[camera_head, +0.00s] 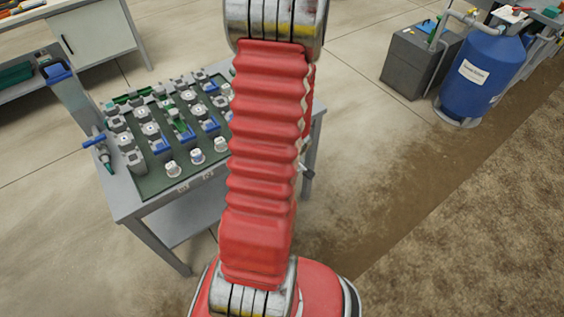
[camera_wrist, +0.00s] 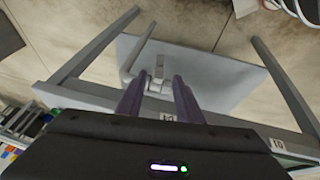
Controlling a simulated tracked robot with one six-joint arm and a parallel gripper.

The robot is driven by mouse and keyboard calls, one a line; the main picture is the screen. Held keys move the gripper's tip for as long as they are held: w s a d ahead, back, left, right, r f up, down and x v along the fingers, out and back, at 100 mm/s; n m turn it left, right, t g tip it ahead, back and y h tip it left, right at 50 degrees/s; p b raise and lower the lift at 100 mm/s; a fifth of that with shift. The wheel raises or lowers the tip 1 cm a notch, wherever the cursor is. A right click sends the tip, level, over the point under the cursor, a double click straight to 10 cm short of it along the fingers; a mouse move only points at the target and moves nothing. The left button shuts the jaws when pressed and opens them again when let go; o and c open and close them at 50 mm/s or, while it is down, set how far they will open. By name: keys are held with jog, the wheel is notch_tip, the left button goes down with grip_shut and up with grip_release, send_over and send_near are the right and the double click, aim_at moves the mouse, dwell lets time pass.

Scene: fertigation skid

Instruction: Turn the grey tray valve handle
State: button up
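In the wrist view, the grey tray valve handle (camera_wrist: 139,50) is a bent lever. It runs up from a small grey valve body at the edge of the table frame. My gripper (camera_wrist: 158,80) has its two dark fingers apart, with the valve body showing between and just beyond their tips. The lever's lower end is near the left fingertip; I cannot tell whether they touch. In the head view, a small grey part (camera_head: 306,171) shows at the table's right side, beside my red arm. My gripper is hidden behind the arm there.
A grey table (camera_head: 128,205) carries a dark green tray (camera_head: 150,187) with several valves and fittings. A blue tank (camera_head: 481,75) and a grey box (camera_head: 418,60) stand at the upper right. The floor between is clear.

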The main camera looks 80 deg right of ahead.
jog(key=shift+v, duration=2.05)
jog(key=shift+r, duration=0.1)
